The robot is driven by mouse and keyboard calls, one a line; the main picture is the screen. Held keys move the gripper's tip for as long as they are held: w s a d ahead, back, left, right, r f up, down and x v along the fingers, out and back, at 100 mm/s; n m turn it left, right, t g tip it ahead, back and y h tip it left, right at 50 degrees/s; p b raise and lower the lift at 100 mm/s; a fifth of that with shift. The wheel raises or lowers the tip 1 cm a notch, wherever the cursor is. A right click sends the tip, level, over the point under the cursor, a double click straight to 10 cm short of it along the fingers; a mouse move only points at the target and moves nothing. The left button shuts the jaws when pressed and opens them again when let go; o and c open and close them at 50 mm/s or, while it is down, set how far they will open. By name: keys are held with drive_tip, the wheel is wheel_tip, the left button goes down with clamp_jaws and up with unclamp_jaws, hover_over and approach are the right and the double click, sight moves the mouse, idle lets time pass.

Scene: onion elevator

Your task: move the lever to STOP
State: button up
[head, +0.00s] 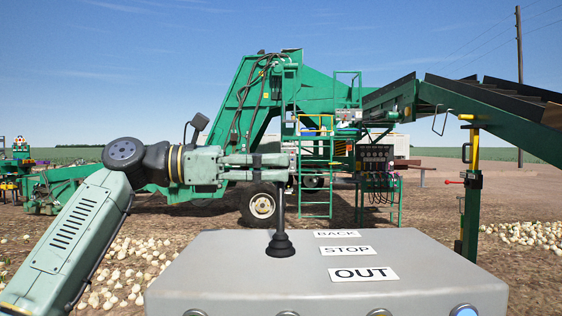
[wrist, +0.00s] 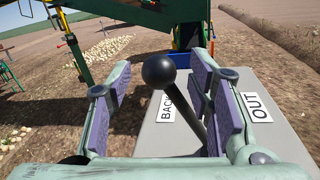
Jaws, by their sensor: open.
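The lever stands on a grey control box (head: 330,275); its black boot (head: 281,244) and dark shaft (head: 280,205) show left of the labels BACK (head: 335,233), STOP (head: 346,250) and OUT (head: 363,274). In the wrist view the round black knob (wrist: 158,70) lies toward the BACK side, its shaft slanting down to the right. My gripper (head: 288,161) is level above the box at the lever's top, hiding the knob in the head view. Its fingers are open on either side of the lever, with no clear grip. The STOP label is hidden in the wrist view.
Round buttons (head: 466,311) line the box's front edge. A green elevator machine (head: 300,90) with a conveyor stands behind, well beyond the box. Onions (head: 125,270) lie on the ground at left. The box top right of the labels is clear.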

drive_tip(key=shift+w+d, duration=0.2)
drive_tip(key=shift+d, duration=0.85)
clamp_jaws()
